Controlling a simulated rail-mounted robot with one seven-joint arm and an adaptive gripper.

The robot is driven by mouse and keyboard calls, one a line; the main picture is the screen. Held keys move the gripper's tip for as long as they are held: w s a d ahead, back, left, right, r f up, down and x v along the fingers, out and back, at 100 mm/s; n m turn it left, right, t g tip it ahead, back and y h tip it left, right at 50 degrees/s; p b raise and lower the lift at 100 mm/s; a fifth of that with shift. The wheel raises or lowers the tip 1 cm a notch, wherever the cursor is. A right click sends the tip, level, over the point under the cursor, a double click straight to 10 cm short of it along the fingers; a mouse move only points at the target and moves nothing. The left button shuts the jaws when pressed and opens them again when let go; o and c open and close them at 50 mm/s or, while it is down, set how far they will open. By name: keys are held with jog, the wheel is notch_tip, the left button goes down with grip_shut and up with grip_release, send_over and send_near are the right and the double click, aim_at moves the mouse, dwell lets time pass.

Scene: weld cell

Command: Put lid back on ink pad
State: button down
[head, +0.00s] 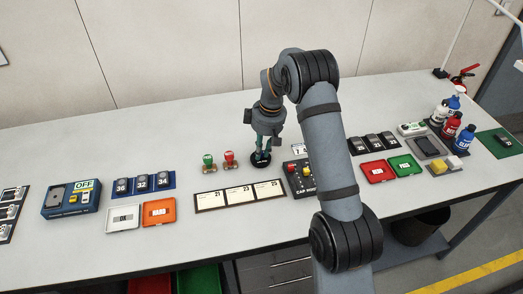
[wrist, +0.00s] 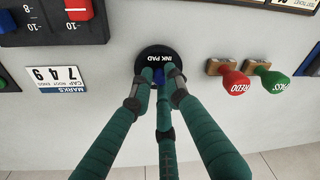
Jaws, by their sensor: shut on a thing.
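A round black piece lettered INK PAD (wrist: 158,55) sits under my gripper in the wrist view, with a blue knob at its middle. In the head view the same black disc (head: 261,160) is at the middle of the bench, at or very near its surface. My gripper (wrist: 159,82) points down with its green fingers closed around the blue knob. In the head view my gripper (head: 262,150) is right above the disc. The fingers hide part of it, and I cannot tell whether a pad lies beneath it.
Red and green stamps (head: 218,160) stand just left of the disc. A control box with coloured knobs (head: 301,176) is close on the right. A card strip (head: 240,194) lies in front. Bare bench lies behind.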

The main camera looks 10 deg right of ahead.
jog(key=c, duration=1.6)
grip_release()
jog(key=shift+o, duration=0.6)
jog(key=o, duration=0.4)
jog(key=shift+c, duration=0.2)
jog(key=shift+r, duration=0.1)
jog(key=shift+r+p, duration=2.6)
jog(key=shift+r, duration=0.85)
jog(key=shift+c, duration=0.3)
grip_shut()
